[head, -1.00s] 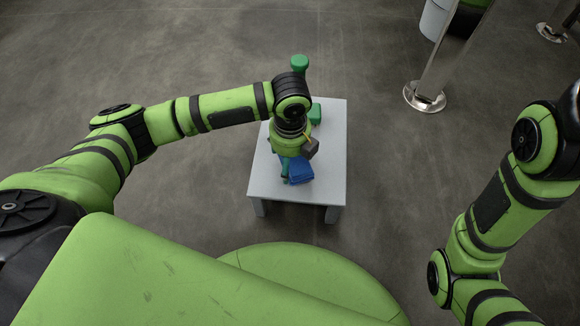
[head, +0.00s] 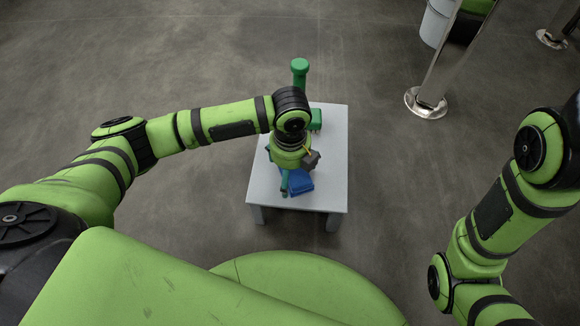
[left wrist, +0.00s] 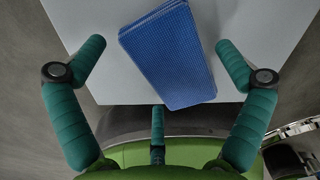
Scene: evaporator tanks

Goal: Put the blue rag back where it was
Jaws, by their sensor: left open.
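The blue rag (head: 301,182) is a folded rectangle lying on the light grey table (head: 330,160), near its front edge. It also shows in the left wrist view (left wrist: 168,55), lying at a slant between my fingers. My left gripper (left wrist: 160,45) is open, with one teal finger to each side of the rag and a gap on both sides. In the head view my left gripper (head: 288,184) points down over the rag and hides part of it. My right arm is at the right edge; its gripper is out of the frame.
A green object (head: 316,120) is on the table behind my left wrist. A green round-topped upright object (head: 300,68) rises at the table's back edge. A metal post (head: 428,100) and a grey bin (head: 436,22) stand at the back right. The floor around the table is clear.

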